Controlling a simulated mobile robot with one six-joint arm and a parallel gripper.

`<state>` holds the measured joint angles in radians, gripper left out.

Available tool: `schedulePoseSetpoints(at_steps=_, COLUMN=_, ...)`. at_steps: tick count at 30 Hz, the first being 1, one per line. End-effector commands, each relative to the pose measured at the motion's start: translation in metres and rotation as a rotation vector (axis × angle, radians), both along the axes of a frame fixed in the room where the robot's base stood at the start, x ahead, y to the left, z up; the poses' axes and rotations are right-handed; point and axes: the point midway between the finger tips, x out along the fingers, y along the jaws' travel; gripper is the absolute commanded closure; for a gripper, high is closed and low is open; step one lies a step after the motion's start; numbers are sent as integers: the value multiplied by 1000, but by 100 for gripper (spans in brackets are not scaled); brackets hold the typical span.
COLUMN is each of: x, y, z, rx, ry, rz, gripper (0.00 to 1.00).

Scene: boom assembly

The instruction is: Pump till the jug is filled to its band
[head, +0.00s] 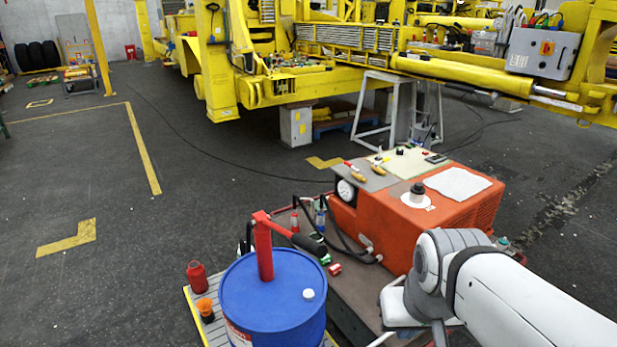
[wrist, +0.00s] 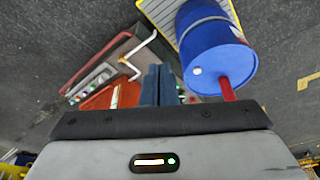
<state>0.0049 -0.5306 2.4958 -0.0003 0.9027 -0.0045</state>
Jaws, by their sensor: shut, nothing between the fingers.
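A blue drum (head: 272,295) stands at the front centre on a yellow-edged platform. A red hand pump (head: 264,247) rises from its top, with a black-gripped lever (head: 307,243) slanting down to the right. The drum (wrist: 208,45) and part of the red pump (wrist: 227,88) also show in the wrist view. A red container (head: 196,278), possibly the jug, stands left of the drum; no band or fill level is readable. My gripper (wrist: 158,80) is shut and empty, its blue fingers apart from the drum and pump. In the head view the gripper is hidden by my arm.
An orange machine (head: 430,215) stands on a cart right of the drum, with tools and a white sheet on top. A small orange-topped bottle (head: 205,309) stands at the platform's left. Yellow boom structures (head: 300,75) fill the back.

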Motion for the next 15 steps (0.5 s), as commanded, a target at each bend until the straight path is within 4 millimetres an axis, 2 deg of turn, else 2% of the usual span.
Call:
schedulePoseSetpoints(at_steps=2, x=9, y=3, z=9, rx=0, ry=1, rz=20, gripper=100)
schedulePoseSetpoints(at_steps=5, x=35, y=7, z=29, rx=0, ry=6, rz=63, gripper=100)
schedulePoseSetpoints(at_steps=10, x=108, y=41, z=72, rx=-3, ry=17, rz=224, gripper=100)
schedulePoseSetpoints(at_steps=15, x=183, y=89, z=97, rx=-4, ry=23, rz=392, gripper=100)
